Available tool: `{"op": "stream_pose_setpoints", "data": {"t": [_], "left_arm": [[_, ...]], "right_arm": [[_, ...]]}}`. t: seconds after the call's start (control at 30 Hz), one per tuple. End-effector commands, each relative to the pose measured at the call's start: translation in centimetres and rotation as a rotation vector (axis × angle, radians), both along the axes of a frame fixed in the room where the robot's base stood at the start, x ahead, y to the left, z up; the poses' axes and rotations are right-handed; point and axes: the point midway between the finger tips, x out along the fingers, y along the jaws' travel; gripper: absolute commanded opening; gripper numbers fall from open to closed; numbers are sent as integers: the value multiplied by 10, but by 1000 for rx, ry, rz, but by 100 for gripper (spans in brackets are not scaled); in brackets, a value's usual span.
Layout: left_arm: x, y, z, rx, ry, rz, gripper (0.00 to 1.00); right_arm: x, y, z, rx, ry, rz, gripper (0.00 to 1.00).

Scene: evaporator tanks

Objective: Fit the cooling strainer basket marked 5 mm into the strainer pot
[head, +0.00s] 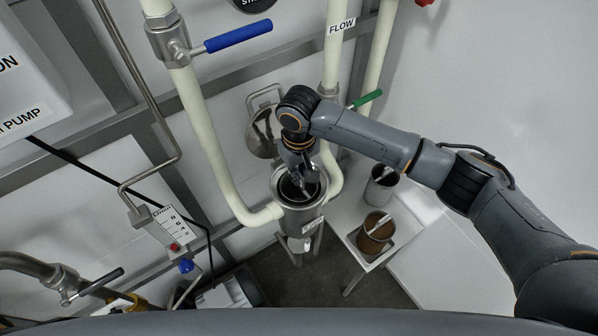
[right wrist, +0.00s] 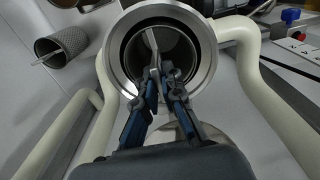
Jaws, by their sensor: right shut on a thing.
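The strainer pot (head: 299,219) stands open-topped between two cream pipes; its wide metal rim (right wrist: 108,62) also shows in the right wrist view. My right gripper (head: 298,178) points down into the pot's mouth. In the right wrist view my right gripper (right wrist: 158,74) is shut on the flat handle bar (right wrist: 152,40) of a strainer basket. The basket's rim lies inside the pot's mouth, with a dark ring around it. Its mark cannot be read, and its lower part is hidden. My left gripper is not in view.
A grey basket (head: 381,190) and a brown basket (head: 376,232) stand on a small white table (head: 345,222) right of the pot. The pot's lid (head: 262,134) is swung up behind it. A blue-handled valve (head: 238,36) and a green handle (head: 367,98) are on the pipes.

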Motion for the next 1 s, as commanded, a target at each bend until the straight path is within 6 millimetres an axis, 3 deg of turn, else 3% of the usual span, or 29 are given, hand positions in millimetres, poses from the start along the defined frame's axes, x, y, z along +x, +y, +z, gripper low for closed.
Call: {"op": "stream_pose_setpoints", "data": {"t": [0.5, 0.53, 0.6, 0.63, 1.0], "left_arm": [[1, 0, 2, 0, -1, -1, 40], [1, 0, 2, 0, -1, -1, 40], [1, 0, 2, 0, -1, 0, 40], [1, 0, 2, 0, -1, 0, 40], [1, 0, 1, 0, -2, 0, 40]], "right_arm": [[0, 0, -11, 1, -1, -1, 0], [0, 0, -12, 0, 0, -1, 13], [0, 0, -12, 0, 0, -1, 27], [0, 0, -12, 0, 0, 0, 30], [0, 0, -7, 2, -1, 1, 30]]}}
